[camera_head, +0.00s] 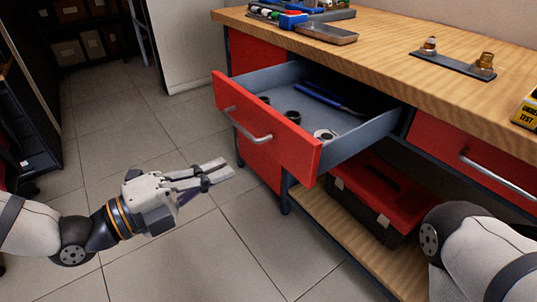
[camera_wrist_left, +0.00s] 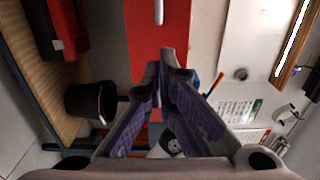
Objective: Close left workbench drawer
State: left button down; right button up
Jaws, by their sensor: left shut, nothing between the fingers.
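The left workbench drawer (camera_head: 250,125) is pulled well out, with a red front and a silver bar handle (camera_head: 247,124). Inside it lie a blue-handled tool (camera_head: 325,97) and several small ring-like parts. My left gripper (camera_head: 226,170) is shut and empty, in front of the drawer and lower in the picture, apart from it. In the left wrist view the fingers (camera_wrist_left: 166,58) point toward the red drawer front (camera_wrist_left: 145,45), with the handle (camera_wrist_left: 158,12) at the top edge. My right gripper is out of view; only part of my right arm shows at lower right.
The wooden workbench top (camera_head: 385,50) holds a metal tray (camera_head: 326,33), brass fittings (camera_head: 485,65) and a yellow box (camera_head: 528,108). A shut right drawer (camera_head: 470,155) is beside the open one. A red-lidded toolbox (camera_head: 375,190) stands on the lower shelf. Tiled floor left of the bench is clear.

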aim_at(282, 145)
pick_arm(q)
jog(key=x, duration=1.1)
jog(key=shift+f+b, duration=0.1)
jog(key=shift+b, duration=0.2)
jog(key=shift+s, duration=0.1)
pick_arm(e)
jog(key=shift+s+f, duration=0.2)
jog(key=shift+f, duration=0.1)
